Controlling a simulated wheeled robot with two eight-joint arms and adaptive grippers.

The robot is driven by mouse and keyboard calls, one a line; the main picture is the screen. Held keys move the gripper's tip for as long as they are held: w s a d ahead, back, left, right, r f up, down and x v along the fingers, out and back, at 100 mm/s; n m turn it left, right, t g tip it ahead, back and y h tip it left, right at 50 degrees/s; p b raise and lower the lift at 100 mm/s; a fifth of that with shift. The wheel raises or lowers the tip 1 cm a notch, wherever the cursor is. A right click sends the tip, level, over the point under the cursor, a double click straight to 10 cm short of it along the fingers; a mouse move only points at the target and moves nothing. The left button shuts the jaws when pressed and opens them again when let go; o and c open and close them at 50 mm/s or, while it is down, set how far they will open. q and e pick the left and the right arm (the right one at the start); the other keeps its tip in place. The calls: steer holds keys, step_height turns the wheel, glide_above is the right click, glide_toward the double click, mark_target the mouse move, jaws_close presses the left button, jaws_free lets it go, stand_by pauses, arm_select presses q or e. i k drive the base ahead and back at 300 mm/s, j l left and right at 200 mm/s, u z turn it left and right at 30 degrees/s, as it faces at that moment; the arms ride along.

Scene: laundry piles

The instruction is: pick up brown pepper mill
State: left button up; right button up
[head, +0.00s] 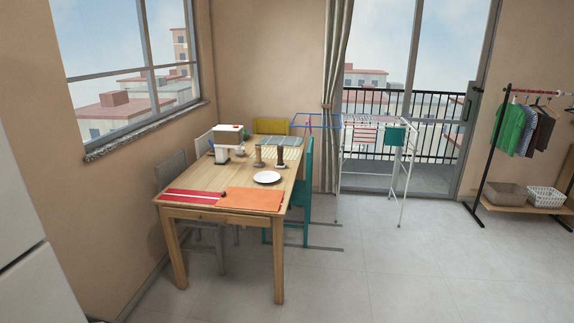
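A wooden dining table (240,183) stands ahead, some distance away. On it, two small slim upright things stand side by side behind a white plate (267,177). The right one is dark brown and looks like the brown pepper mill (281,156). The left one is a paler brown-grey upright item (258,156); both are too small to tell apart surely. Neither of my grippers is in the head view.
Orange (251,199) and red (193,197) cloths cover the table's near end. A teal chair (305,190) is at the right side, grey chair (172,167) at the left. A drying rack (404,185) stands behind. Floor (400,270) at right is clear.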

mark_target(280, 160)
steer(key=i+u, duration=0.1)
steer(key=i, duration=0.6)
steer(key=i+l, duration=0.15)
steer(key=i, duration=0.5)
steer(key=i+l+u, duration=0.15)
steer(key=i, duration=0.55)
steer(key=i+l+u, duration=0.1)
steer(key=i+l, duration=0.2)
steer(key=i+l+u, duration=0.1)
steer(key=i+l, duration=0.15)
steer(key=l, duration=0.15)
steer(key=i+l+u, duration=0.1)
steer(key=i+l, duration=0.15)
steer(key=l, duration=0.15)
steer(key=i+l+u, duration=0.1)
steer(key=i+l, duration=0.15)
steer(key=l, duration=0.15)
steer(key=i+l+u, duration=0.1)
steer(key=l, duration=0.35)
steer(key=i, duration=0.1)
